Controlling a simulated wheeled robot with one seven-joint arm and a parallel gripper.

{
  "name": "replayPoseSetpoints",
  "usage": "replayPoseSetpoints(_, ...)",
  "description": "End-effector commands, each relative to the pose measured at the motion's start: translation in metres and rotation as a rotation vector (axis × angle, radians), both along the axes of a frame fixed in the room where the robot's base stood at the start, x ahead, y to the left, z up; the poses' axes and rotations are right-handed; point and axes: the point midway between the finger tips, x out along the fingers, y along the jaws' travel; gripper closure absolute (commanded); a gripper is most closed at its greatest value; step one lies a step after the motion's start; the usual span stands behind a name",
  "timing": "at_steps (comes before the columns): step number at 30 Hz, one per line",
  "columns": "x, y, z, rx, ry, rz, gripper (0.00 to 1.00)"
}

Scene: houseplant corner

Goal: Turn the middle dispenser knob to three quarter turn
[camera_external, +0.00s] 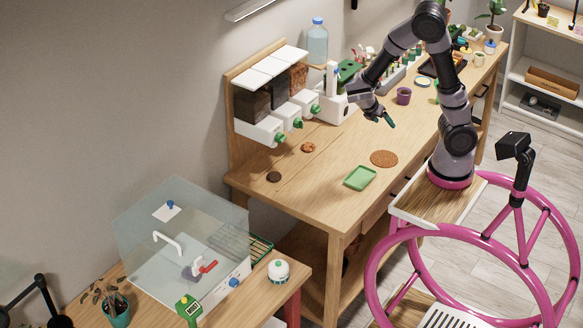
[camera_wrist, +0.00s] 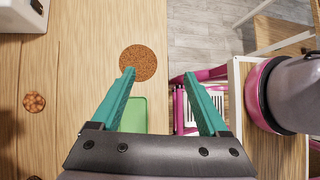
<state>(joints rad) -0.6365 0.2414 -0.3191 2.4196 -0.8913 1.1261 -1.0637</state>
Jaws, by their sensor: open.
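The dispenser (camera_external: 270,97) stands at the table's back left against a wooden back panel, with several white-lidded bins and green knobs in a row. The middle knob (camera_external: 297,123) sits on the front of the middle white outlet; its exact turn is too small to read. The near knob (camera_external: 281,139) and the far knob (camera_external: 315,109) flank it. My gripper (camera_external: 388,121) is above the table, right of the dispenser and apart from every knob. In the wrist view my gripper (camera_wrist: 159,75) points down, its teal fingers spread wide with nothing between them. No knob shows there.
A round brown mat (camera_external: 384,158) and a green tray (camera_external: 360,178) lie on the table. Small brown piles (camera_external: 308,147) and (camera_external: 274,176) lie before the dispenser. A blue-capped bottle (camera_external: 317,42) and a purple cup (camera_external: 403,96) stand farther back. The table front is mostly clear.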

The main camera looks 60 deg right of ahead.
Motion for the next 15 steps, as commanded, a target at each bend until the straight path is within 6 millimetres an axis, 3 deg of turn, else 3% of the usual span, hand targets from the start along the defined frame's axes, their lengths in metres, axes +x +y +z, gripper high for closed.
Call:
replayPoseSetpoints(3, 0.010, -0.006, -0.021, -0.162, 0.211, 0.268, 0.22)
replayPoseSetpoints(8, 0.030, -0.011, -0.038, -0.387, 0.504, 0.599, 0.22)
replayPoseSetpoints(15, 0.072, 0.001, -0.053, -0.778, 0.993, 1.011, 0.22)
